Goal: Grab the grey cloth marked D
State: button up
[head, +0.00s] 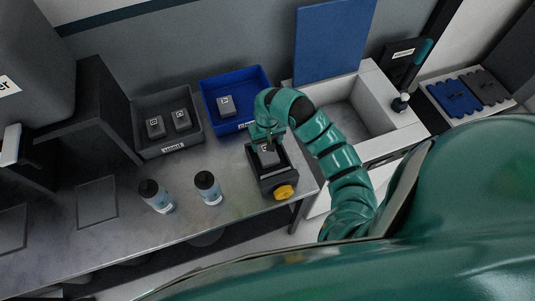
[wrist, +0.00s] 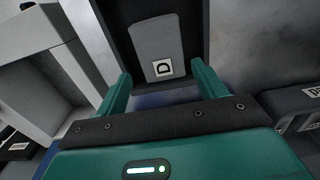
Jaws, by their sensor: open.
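The grey piece marked D (wrist: 155,38) lies in a black holder with a yellow knob (head: 285,191). In the wrist view it is a flat, rounded grey block with a white D label. In the head view the piece (head: 268,158) is partly covered by my gripper. My gripper (head: 266,136) is over the holder. In the wrist view my gripper (wrist: 161,78) is open, its two green fingers apart on either side of the labelled end. I cannot tell whether they touch it or how far above it they are.
A grey tray (head: 170,147) holds two similar grey pieces. A blue bin (head: 241,122) holds another. A white sink (head: 398,116) and a blue panel (head: 334,40) are to the right. The counter between trays and bottles is clear.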

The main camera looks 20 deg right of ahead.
jog(key=shift+s+a+f+p, duration=0.1)
jog(key=shift+s+f+p, duration=0.15)
jog(key=shift+f, duration=0.2)
jog(key=shift+s+f+p, duration=0.1)
jog(key=shift+f+p, duration=0.25)
jog(key=shift+f, duration=0.1)
jog(key=shift+f+p, duration=0.35)
jog(key=shift+f, duration=1.05)
jog(key=c, duration=0.8)
jog(key=shift+r, duration=0.2)
